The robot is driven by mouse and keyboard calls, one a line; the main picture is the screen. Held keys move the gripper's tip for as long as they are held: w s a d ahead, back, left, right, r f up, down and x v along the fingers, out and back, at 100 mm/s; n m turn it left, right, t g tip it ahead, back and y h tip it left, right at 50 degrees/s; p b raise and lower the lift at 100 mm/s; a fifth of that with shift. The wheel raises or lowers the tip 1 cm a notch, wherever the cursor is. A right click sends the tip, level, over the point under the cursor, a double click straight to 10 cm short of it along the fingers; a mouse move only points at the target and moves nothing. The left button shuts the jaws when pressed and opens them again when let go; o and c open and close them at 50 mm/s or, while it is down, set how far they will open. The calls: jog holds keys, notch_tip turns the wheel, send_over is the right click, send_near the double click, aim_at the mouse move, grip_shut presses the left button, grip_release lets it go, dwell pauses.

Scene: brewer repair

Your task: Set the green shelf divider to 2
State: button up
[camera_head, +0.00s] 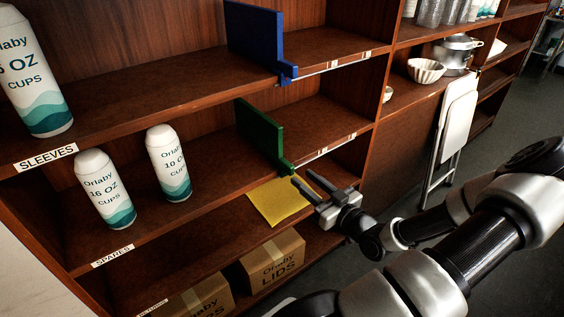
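The green shelf divider (259,136) stands upright on the middle shelf, with a small green block at the shelf's front edge. A white rail strip (318,154) with small labels runs along that edge to its right; the numbers are too small to read. My gripper (302,184) is just in front of the shelf edge, slightly below and right of the divider's front block. Its two dark fingers are apart with nothing seen between them. I cannot tell whether a finger touches the block.
A blue divider (256,42) stands on the upper shelf. White cup sleeves (105,188) stand at the left of the middle shelf.

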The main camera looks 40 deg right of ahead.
aim_at(281, 160)
jog(key=w+b, duration=0.1)
jog(key=w, duration=1)
jog(key=shift+w, duration=0.25)
grip_shut()
